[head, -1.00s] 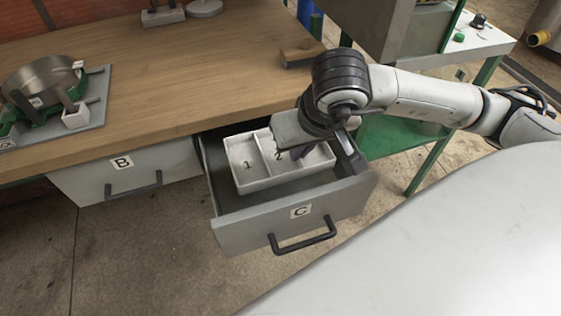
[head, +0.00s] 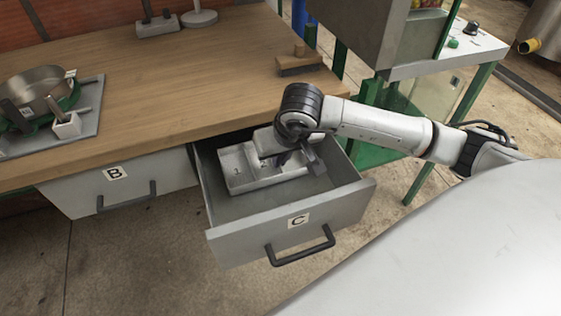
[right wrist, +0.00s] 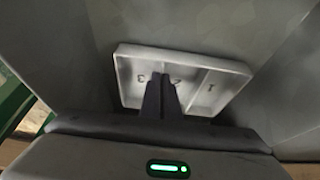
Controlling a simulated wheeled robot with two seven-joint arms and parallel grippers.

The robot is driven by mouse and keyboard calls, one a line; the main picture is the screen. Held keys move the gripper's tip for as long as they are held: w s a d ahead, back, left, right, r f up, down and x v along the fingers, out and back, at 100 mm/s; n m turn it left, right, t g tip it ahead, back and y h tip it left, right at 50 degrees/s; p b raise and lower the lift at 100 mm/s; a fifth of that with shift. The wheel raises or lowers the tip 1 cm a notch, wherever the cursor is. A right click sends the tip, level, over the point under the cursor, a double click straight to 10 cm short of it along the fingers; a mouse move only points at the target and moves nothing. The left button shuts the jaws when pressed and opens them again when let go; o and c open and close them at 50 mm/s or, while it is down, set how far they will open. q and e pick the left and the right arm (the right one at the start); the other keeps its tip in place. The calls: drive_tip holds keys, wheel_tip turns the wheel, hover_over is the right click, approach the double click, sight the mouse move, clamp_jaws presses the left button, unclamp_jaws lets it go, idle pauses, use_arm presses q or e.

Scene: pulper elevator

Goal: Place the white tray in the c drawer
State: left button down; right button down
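The white tray (head: 235,180) is inside the open C drawer (head: 245,240), toward its back, below the drawer's rim. Whether it rests on the drawer floor is hard to tell. Numbers 1 and 2 show in its compartments; 3 also shows in the right wrist view, where the tray (right wrist: 225,98) lies beyond the fingers. My right gripper (head: 281,159) reaches down into the drawer over the tray. Its two dark fingers (right wrist: 161,98) are close together at the divider by 2 and 3, seemingly shut on it; the contact is hidden. My left gripper is not in view.
The wooden workbench (head: 180,95) overhangs the drawer's back. The closed B drawer (head: 150,175) is to the left. A green-framed stand (head: 435,95) is to the right. The drawer's front floor is clear.

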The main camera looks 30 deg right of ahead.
drive_tip(key=shift+s+f, duration=0.2)
drive_tip(key=shift+f, duration=0.35)
drive_tip(key=shift+f, duration=0.15)
drive_tip(key=c, duration=2)
unclamp_jaws()
drive_tip(key=shift+s+r, duration=0.1)
drive_tip(key=shift+r, duration=0.35)
drive_tip(key=p+v, duration=0.1)
drive_tip(key=v, duration=1)
drive_tip(key=shift+s+a+r+p, duration=0.1)
drive_tip(key=shift+a+r+p, duration=0.05)
drive_tip(key=shift+p, duration=0.2)
